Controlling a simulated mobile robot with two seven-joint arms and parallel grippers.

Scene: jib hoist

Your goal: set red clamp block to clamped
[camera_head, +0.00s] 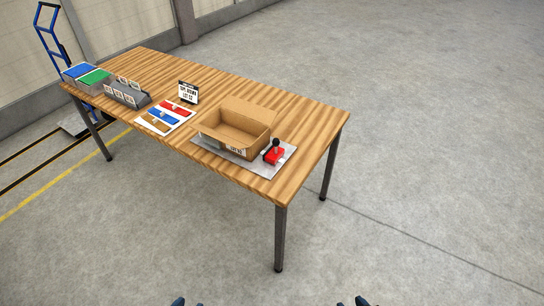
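The red clamp block (274,155) sits at the right front corner of a grey plate (269,169) on the wooden table. A dark lever with a round black knob (276,142) stands up from it. The block is close beside an open cardboard box (235,137) on the same plate. Only the tips of my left gripper (187,301) and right gripper (362,301) show at the bottom edge, well below and apart from the table. Their fingers are mostly cut off, so their opening cannot be seen.
The wooden table (310,118) also holds a white sheet (143,122) with coloured pieces, a small sign (188,92), a grey rack (127,94) and blue and green bins. A blue hand truck (52,38) stands behind at left. The concrete floor (420,150) is clear at right.

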